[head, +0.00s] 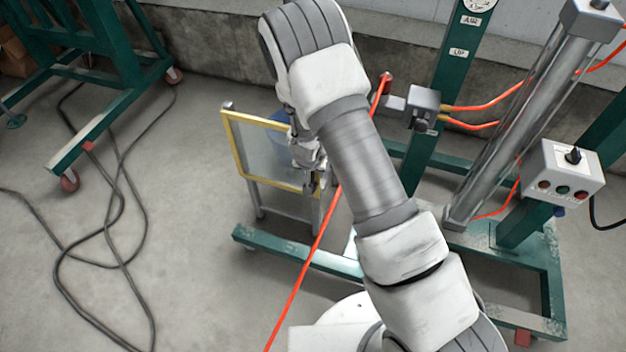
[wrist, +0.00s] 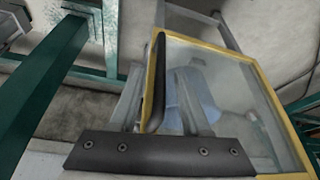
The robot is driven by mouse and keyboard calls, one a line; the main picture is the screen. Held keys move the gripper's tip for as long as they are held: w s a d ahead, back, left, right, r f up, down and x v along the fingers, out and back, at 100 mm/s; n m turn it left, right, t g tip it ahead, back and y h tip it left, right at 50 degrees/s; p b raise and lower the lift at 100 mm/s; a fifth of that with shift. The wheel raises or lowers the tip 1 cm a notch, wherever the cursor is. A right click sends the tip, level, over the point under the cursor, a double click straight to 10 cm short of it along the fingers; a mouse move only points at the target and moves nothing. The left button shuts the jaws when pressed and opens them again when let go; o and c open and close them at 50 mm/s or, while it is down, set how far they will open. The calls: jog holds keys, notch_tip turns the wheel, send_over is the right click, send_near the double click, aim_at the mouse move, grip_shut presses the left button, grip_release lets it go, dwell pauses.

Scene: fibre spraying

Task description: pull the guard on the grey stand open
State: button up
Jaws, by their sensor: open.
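The guard (head: 262,150) is a clear panel in a yellow frame on the grey stand (head: 257,203), left of my arm in the head view. In the wrist view the guard (wrist: 235,85) fills the right half, with a dark upright handle (wrist: 157,80) along its left frame edge. My gripper (head: 316,178) is at the guard's right edge in the head view, partly hidden by my wrist. In the wrist view my open gripper (wrist: 158,78) has its grey fingers on either side of the handle; I cannot tell if they touch it.
A green frame (head: 430,150) with a cylinder (head: 520,120) and a control box (head: 565,172) stands at the right. An orange hose (head: 312,250) runs past my arm. Black cables (head: 110,220) lie on the floor at left; the floor before the guard is otherwise clear.

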jog(key=b+x, duration=0.1)
jog(key=x, duration=0.3)
grip_shut()
dwell(1.4)
